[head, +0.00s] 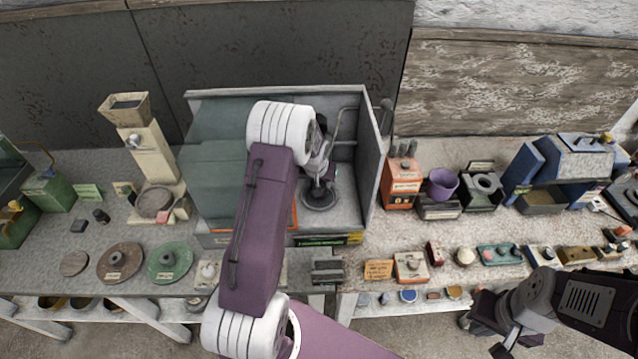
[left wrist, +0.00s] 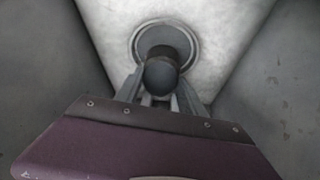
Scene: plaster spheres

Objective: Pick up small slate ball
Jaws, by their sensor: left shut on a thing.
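The small slate ball (left wrist: 161,76) shows in the left wrist view as a dark, smooth sphere between the fingertips of my left gripper (left wrist: 160,88), which is shut on it. Behind the ball is a dark round stand with a grey ring (left wrist: 188,36). I cannot tell whether the ball still touches the stand. In the head view my left gripper (head: 322,184) reaches down inside an open-fronted grey booth (head: 372,160), over the round stand (head: 319,203); the ball is not clear there. My right gripper (head: 488,332) is open and empty beyond the bench's front edge at lower right.
The booth's walls stand close around my left gripper. To the right on the bench are an orange box (head: 401,186), a purple cup (head: 441,184) and a blue machine (head: 570,170). To the left are a beige hopper machine (head: 150,155) and a green disc (head: 170,263).

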